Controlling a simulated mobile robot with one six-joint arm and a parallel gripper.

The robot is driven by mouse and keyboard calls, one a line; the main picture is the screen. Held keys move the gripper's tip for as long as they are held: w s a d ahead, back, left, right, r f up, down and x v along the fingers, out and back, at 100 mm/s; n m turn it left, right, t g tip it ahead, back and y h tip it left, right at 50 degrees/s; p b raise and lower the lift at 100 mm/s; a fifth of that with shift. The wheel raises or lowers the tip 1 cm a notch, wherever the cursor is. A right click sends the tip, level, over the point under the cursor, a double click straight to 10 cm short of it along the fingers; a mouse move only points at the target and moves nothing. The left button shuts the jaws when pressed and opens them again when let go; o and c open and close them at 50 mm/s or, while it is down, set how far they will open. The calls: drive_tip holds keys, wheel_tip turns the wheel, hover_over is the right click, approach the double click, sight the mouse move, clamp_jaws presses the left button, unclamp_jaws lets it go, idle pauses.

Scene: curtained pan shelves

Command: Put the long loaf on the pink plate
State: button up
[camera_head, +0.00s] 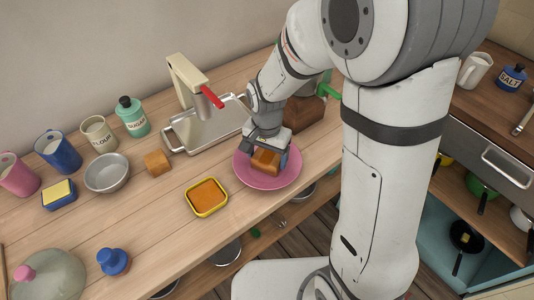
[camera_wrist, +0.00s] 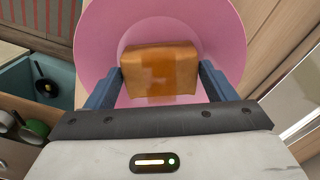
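The long loaf (camera_head: 265,161) is a golden-brown block over the middle of the pink plate (camera_head: 250,181). My gripper (camera_head: 268,158) points down at the plate with its blue fingers on either side of the loaf. In the wrist view the loaf (camera_wrist: 160,68) lies between the two fingertips (camera_wrist: 160,72), which appear to press its ends. My gripper hides part of the loaf in the head view.
A small brown loaf (camera_head: 157,162) sits beside a grey bowl (camera_head: 107,173). A yellow-rimmed dish (camera_head: 206,197) stands left of the plate. A metal tray (camera_head: 190,138) lies behind, near a tap-like stand (camera_head: 188,80). Canisters line the wall. The counter's front edge is close below the plate.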

drive_tip(key=o, duration=0.5)
drive_tip(key=shift+c, duration=0.2)
wheel_tip(320, 180, up, 8)
drive_tip(key=shift+f, duration=0.1)
drive_tip(key=shift+c, duration=0.2)
clamp_jaws()
idle(1.1)
idle(0.5)
drive_tip(key=s+d+r+n+t, duration=0.3)
drive_tip(key=s+d+r+n, duration=0.2)
drive_tip(key=s+d, duration=0.7)
wheel_tip(320, 180, up, 2)
drive_tip(key=shift+d+r+n, duration=0.2)
drive_tip(key=shift+d+n, duration=0.1)
drive_tip(key=shift+d, duration=0.2)
